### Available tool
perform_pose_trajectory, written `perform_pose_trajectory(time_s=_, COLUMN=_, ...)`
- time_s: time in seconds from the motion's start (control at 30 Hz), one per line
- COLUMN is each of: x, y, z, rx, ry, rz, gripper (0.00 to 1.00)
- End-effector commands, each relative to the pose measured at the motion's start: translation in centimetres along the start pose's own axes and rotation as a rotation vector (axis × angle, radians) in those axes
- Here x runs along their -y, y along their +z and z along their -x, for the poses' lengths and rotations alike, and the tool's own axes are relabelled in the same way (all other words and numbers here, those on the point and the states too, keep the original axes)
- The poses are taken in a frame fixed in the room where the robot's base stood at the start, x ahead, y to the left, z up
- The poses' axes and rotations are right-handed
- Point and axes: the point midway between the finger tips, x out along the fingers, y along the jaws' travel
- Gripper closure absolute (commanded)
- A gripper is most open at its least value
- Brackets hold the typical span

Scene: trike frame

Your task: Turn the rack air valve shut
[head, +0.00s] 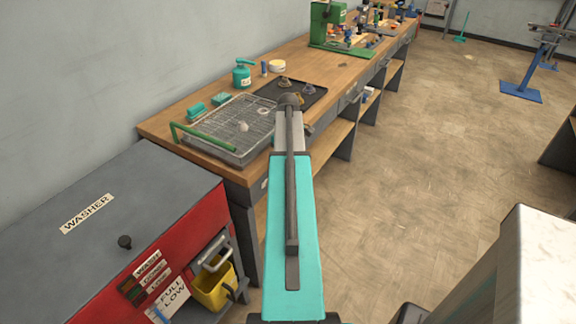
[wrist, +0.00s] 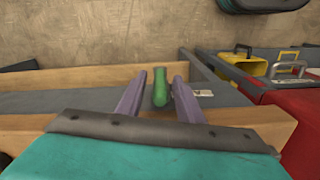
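My gripper (wrist: 159,75) shows in the wrist view as two purple fingers, spread apart. A green rounded handle-like piece (wrist: 161,88) stands between them, with a gap visible on both sides. It lies over the grey and wooden front of the bench. It may be the rack air valve's handle, but no valve body or marking shows, so I cannot tell. In the head view my teal arm reaches over the bench's near end, and the fingers and that green piece are hidden.
A wooden bench (head: 220,97) carries a wire basket with a green bar (head: 214,152), a teal bottle (head: 241,75) and a black tray (head: 312,96). The red and grey washer (head: 100,215) and a yellow bucket (head: 212,290) stand close by.

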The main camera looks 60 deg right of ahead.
Motion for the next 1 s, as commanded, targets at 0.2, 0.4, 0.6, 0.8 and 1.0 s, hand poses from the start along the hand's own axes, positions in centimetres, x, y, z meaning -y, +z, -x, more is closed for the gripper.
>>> perform_pose_trajectory(time_s=0.2, x=0.0, y=0.0, z=-1.4, rx=0.0, ry=0.0, rz=0.001, gripper=0.67)
perform_pose_trajectory(time_s=0.4, x=0.1, y=0.0, z=-1.7, rx=0.0, ry=0.0, rz=0.001, gripper=0.67)
perform_pose_trajectory(time_s=0.6, x=0.1, y=-0.1, z=-1.7, rx=0.0, ry=0.0, rz=0.001, gripper=0.7)
perform_pose_trajectory(time_s=0.8, x=0.1, y=-0.1, z=-1.7, rx=0.0, ry=0.0, rz=0.001, gripper=1.0)
perform_pose_trajectory(time_s=1.0, x=0.1, y=-0.1, z=-1.7, rx=0.0, ry=0.0, rz=0.002, gripper=1.0)
